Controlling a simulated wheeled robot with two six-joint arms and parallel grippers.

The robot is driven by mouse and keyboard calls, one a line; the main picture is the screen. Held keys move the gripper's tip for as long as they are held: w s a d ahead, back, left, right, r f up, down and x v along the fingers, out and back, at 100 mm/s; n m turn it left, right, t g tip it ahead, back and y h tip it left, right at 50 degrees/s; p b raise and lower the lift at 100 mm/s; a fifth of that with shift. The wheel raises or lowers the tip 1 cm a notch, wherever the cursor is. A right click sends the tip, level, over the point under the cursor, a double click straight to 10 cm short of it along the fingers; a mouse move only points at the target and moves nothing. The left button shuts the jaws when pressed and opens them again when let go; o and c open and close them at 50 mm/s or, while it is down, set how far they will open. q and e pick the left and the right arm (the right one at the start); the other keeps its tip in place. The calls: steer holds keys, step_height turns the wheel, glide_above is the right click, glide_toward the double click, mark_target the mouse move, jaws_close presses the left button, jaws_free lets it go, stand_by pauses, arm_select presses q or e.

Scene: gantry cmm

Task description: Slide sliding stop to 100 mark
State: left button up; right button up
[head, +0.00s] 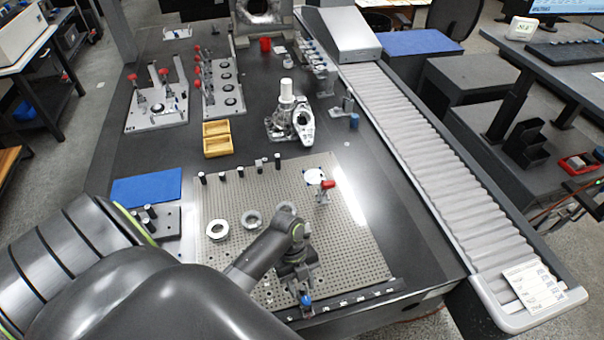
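A dark scale rail (352,298) with small marks runs along the front edge of the perforated plate (345,262). A small stop with a blue knob (306,300) sits at the left part of this rail; it looks like the sliding stop. The numbers on the rail are too small to read, so I cannot tell its mark. My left gripper (301,287) points down right at the blue knob, just above or around it. Its fingers are small and partly hidden, so I cannot tell whether they touch the knob. My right gripper is not in view.
On the plate are two metal rings (251,220), a red-handled clamp (325,190) and a row of black pins (240,172). A blue mat (147,189) lies at the left. A roller conveyor (430,170) runs along the right. The rail right of the knob looks clear.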

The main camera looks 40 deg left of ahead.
arm_select(q)
steer(key=shift+r, duration=0.1)
steer(key=v, duration=1.7)
steer(key=shift+r, duration=0.1)
